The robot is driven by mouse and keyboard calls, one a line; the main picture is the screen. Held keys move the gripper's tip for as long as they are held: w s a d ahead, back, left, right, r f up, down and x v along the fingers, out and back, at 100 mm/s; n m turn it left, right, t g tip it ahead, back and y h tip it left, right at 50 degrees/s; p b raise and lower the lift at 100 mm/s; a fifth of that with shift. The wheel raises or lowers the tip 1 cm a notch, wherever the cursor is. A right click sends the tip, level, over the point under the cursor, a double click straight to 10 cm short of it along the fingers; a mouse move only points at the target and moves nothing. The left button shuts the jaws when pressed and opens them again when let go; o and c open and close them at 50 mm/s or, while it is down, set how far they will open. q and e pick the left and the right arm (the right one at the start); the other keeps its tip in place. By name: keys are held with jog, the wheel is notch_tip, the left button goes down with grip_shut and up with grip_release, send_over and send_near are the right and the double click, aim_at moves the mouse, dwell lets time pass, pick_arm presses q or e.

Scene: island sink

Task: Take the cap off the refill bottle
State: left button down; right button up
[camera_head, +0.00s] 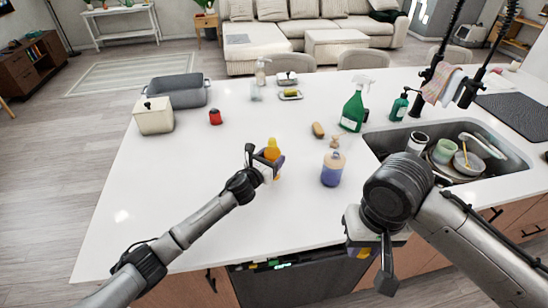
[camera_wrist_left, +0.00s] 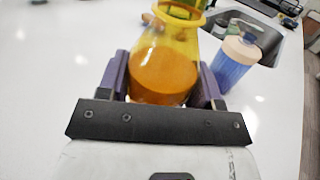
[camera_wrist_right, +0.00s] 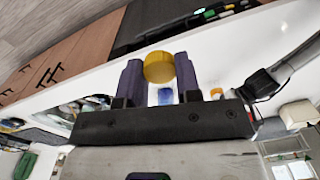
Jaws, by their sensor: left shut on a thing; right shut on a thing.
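The refill bottle (camera_head: 272,148) is translucent yellow with orange liquid in it. In the left wrist view the bottle (camera_wrist_left: 163,72) sits between the purple fingers of my left gripper (camera_wrist_left: 163,80), which is shut on its body. Its yellow neck shows at the top edge, with no cap visible on it. Whether its base touches the counter I cannot tell. The round yellow cap (camera_wrist_right: 159,67) is apart from the bottle, between the fingertips of my right gripper (camera_wrist_right: 159,75), which is shut on it. In the head view my right gripper (camera_head: 364,248) is near the counter's front edge.
A blue bottle with a peach top (camera_head: 332,170) stands right of the refill bottle. The sink (camera_head: 376,142) with dishes is at right. The counter's left front is clear.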

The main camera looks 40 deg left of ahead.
pick_arm(q)
jog(key=shift+f+b, duration=0.45)
jog(key=shift+f, duration=1.35)
jog(key=shift+f, duration=0.25)
jog(key=shift+c, duration=1.4)
grip_release()
jog(key=shift+r, duration=0.1)
